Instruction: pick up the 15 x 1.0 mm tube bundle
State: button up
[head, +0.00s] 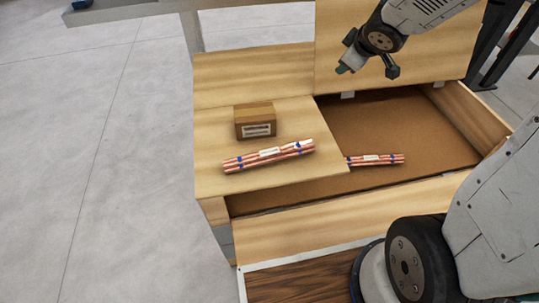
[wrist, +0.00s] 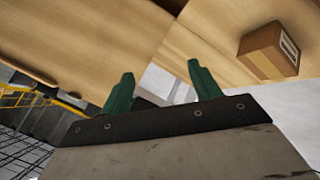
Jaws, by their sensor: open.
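Two bundles of copper tubes show in the head view, each with blue bands and a white label too small to read. The larger bundle (head: 268,156) lies on a wooden panel in front of a cardboard box. The smaller bundle (head: 378,160) lies lower, inside the wooden crate, its left end partly hidden by the panel's edge. I cannot tell which is the 15 x 1.0 mm one. My gripper (head: 344,69) is above the crate's back, apart from both bundles. In the wrist view its green fingers (wrist: 160,70) are spread and empty; no bundle shows there.
The cardboard box (head: 255,122) stands on the panel (head: 215,178) behind the larger bundle; it also shows in the wrist view (wrist: 268,50). The crate's brown floor (head: 400,125) is mostly clear. Its front wall (head: 345,215) and raised back board (head: 335,45) border the space.

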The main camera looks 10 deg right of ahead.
jog(key=w+a+f+n+y, duration=0.3)
jog(key=a+f+n+y, duration=0.15)
jog(key=f, duration=0.35)
jog(key=n+g+y, duration=0.5)
jog(key=g+y, duration=0.4)
jog(key=y, duration=0.1)
send_near(272, 151)
jog(key=shift+s+a+f, duration=0.2)
jog(key=shift+s+a, duration=0.1)
jog(key=shift+a, duration=0.1)
jog(key=shift+s+a+f, duration=0.1)
jog(key=shift+a+f, duration=0.05)
jog(key=shift+a, duration=0.2)
jog(key=x, duration=0.7)
jog(key=shift+w+d, duration=0.1)
jog(key=shift+w, duration=0.15)
grip_shut()
